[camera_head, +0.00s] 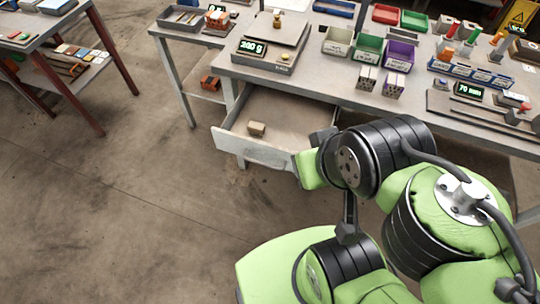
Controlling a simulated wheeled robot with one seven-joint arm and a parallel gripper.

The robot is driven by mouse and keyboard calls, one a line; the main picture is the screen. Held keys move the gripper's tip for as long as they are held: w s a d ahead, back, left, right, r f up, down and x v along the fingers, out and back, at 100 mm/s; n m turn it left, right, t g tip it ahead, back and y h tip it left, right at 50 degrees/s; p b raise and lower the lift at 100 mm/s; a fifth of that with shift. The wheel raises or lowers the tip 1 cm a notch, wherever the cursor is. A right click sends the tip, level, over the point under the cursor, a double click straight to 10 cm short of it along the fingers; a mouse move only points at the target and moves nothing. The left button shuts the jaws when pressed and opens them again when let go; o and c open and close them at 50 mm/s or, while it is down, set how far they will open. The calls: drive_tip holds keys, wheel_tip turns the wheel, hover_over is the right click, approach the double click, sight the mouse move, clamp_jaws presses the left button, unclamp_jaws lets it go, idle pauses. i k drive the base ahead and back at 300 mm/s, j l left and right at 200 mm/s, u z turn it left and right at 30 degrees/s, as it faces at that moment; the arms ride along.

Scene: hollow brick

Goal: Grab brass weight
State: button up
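The brass weight (277,19) is a small golden piece standing upright on the pan of the scale (271,42), near the top of the view. The scale's green display reads 200 g. My arm fills the lower right, green and black, well in front of and below the scale. I cannot make out my gripper's fingers; they are hidden or outside the view. Nothing of mine touches the weight.
Green (367,50) and purple (399,56) bins stand right of the scale. Perforated bricks (367,78) stand before them. A grey tray (182,19) lies left.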

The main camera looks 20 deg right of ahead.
sight(277, 22)
drive_tip(key=i+j, duration=0.25)
drive_tip(key=j, duration=0.15)
drive_tip(key=i+j, duration=0.3)
drive_tip(key=i+j+z, duration=0.1)
drive_tip(key=i+j, duration=0.15)
drive_tip(key=j, duration=0.25)
drive_tip(key=i+j, duration=0.25)
drive_tip(key=j, duration=0.15)
drive_tip(key=i+j, duration=0.1)
drive_tip(key=i, duration=0.25)
drive_tip(key=i+z, duration=0.1)
drive_tip(key=i, duration=0.25)
